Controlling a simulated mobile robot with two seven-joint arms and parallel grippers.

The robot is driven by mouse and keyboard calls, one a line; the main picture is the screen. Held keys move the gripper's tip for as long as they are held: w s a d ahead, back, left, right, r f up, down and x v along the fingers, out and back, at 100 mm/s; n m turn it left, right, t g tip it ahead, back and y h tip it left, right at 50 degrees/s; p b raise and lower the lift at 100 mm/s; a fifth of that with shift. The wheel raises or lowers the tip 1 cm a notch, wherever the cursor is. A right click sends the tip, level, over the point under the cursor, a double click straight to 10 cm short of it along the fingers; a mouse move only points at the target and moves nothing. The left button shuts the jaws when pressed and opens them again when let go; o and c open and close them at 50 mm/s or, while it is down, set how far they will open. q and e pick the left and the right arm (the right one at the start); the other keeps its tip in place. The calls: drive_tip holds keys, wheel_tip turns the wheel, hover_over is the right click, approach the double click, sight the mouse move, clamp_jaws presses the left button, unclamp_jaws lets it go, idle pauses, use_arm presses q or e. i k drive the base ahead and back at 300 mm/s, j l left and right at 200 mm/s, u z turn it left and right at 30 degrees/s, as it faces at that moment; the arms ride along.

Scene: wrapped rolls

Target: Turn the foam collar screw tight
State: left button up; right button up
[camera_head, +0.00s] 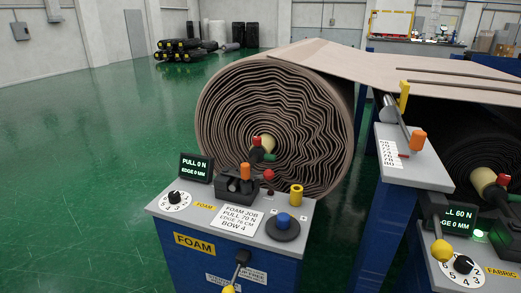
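The large brown foam roll (225,120) stands in the middle, its spiral end facing me. At its centre is a pale yellow core (267,143). A small red part (257,141) and a dark green handle-like part with a red end (262,155) sit at the core. These look like the collar and its screw, but they are too small to tell which is the screw or how tight it is. Neither of my grippers is in view.
The blue FOAM console (193,244) stands in front of the roll. It carries a PULL 0 N display (196,168), a dial (175,203), a blue knob (282,220) and a yellow cylinder (296,194). A second console (470,275) is at right. Green floor is free at left.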

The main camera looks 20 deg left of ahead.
sight(256, 140)
drive_tip(key=i+j+z, duration=0.1)
drive_tip(key=j, duration=0.35)
drive_tip(key=i+j, duration=0.1)
drive_tip(key=j, duration=0.4)
drive_tip(key=i+j+z, duration=0.15)
drive_tip(key=j, duration=0.3)
drive_tip(key=k, duration=0.05)
